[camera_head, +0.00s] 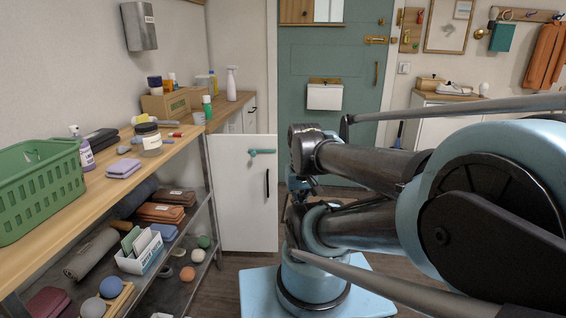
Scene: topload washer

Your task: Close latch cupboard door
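The white cupboard door (240,205) stands in the middle left, swung out from the cupboard (236,121) with its broad face toward the camera. A teal latch lever (262,152) lies about level near its top right. A black upright handle (267,183) is below the latch. My arm reaches in from the right, and its dark end, seemingly my gripper (299,188), hangs just right of the door's free edge in the picture. There is a gap between them in the picture, but depth is unclear. The fingers are small and dark, and I cannot tell their state.
A wooden shelf unit (95,185) fills the left side, with a green basket (40,185), jars and cloths. A spray bottle (231,83) stands on the counter behind the door. A green room door (340,60) is at the back. Floor between shelf and arm is narrow.

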